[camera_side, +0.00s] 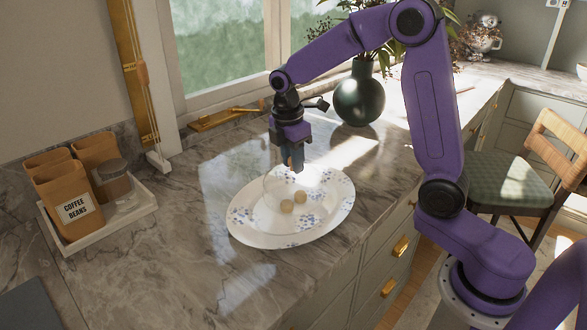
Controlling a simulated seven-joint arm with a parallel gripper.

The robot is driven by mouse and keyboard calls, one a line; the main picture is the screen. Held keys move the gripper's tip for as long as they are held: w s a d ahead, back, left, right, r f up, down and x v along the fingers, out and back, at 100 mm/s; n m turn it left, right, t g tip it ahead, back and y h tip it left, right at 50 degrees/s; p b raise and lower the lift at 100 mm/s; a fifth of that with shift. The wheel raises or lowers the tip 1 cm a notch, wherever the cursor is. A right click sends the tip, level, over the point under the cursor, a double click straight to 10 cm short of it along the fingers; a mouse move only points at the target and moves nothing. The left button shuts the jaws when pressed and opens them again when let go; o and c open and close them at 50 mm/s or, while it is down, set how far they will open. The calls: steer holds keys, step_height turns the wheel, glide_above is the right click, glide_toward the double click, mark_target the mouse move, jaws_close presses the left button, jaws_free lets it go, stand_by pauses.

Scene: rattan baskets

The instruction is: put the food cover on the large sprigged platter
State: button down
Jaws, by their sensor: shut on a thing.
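The large sprigged platter (247,222) is a white oval with blue flower sprigs, lying flat on the marble counter. Two small round tan pieces of food lie near its middle. The food cover (270,200) looks like a clear dome, faint against the platter, and sits over the middle of it around the food. My gripper (293,166) points down above the platter and is shut on the top of the cover. I cannot tell whether the cover's rim touches the platter or hangs just above it.
A dark green vase (359,98) with leaves stands behind the platter, to the right of my gripper. A white tray (98,222) with tan canisters and a glass jar is at the left. The counter between tray and platter is clear. The counter's front edge runs close to the platter's right.

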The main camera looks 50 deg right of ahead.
mark_target(289, 172)
steer(key=shift+s+f, duration=0.1)
steer(key=shift+f, duration=1.25)
steer(key=shift+f, duration=0.1)
steer(key=c, duration=0.9)
jaws_free()
step_height(289, 172, up, 12)
steer(key=a, duration=0.1)
steer(key=s+a+f+m, duration=0.1)
steer(key=s+f, duration=0.2)
steer(key=s, duration=0.7)
steer(key=s+a+f+m+y, duration=0.1)
steer(key=s+f, duration=0.1)
steer(key=s, duration=0.8)
steer(key=s+a+f+m, duration=0.1)
steer(key=s+f, duration=0.2)
steer(key=s, duration=0.6)
steer(key=shift+s+a+f+y, duration=0.3)
steer(key=shift+s, duration=0.1)
